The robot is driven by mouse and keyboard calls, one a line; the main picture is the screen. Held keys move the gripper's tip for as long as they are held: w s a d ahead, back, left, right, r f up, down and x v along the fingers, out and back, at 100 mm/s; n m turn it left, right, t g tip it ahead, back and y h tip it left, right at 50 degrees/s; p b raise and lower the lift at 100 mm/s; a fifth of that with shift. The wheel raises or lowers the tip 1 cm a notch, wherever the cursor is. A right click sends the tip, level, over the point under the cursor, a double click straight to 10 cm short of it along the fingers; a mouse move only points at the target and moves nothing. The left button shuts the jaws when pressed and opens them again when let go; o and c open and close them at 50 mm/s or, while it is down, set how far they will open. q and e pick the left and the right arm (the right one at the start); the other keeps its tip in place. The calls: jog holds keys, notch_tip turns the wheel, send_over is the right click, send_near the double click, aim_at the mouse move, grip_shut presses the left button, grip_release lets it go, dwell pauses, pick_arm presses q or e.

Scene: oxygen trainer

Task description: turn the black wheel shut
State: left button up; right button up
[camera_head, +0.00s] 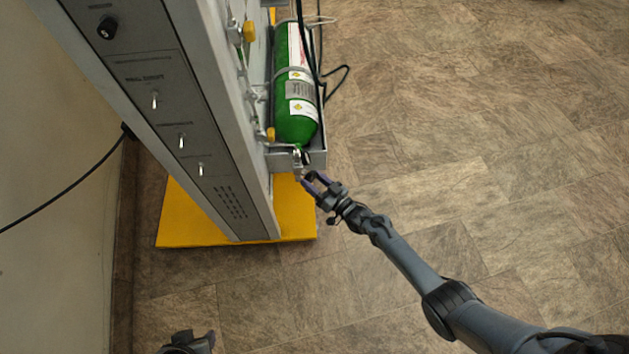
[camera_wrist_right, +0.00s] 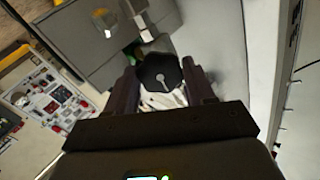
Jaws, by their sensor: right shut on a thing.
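The black wheel (camera_wrist_right: 161,74) is a lobed knob with a bright slot in its middle, seen close up in the right wrist view. The two fingers of my right gripper (camera_wrist_right: 160,88) stand on either side of it, shut on it. In the head view my right gripper (camera_head: 317,184) is just below the neck of the green cylinder (camera_head: 294,90), by the metal valve fitting (camera_head: 297,160). The wheel is hard to make out there. A dark part at the bottom edge of the head view seems to be my left gripper (camera_head: 188,342); its fingers are not clear.
The tall grey panel (camera_head: 185,120) with switches stands left of the cylinder, on a yellow base (camera_head: 190,220). Black hoses (camera_head: 318,75) hang beside the cylinder. The tiled floor (camera_head: 480,130) to the right is clear.

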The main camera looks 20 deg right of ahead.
jog(key=o, duration=1)
jog(key=shift+o, duration=0.2)
jog(key=shift+s, duration=0.1)
jog(key=shift+s+d, duration=0.15)
jog(key=shift+s, duration=0.05)
jog(key=p+v, duration=0.4)
jog(key=v, duration=0.6)
jog(key=shift+s, duration=0.1)
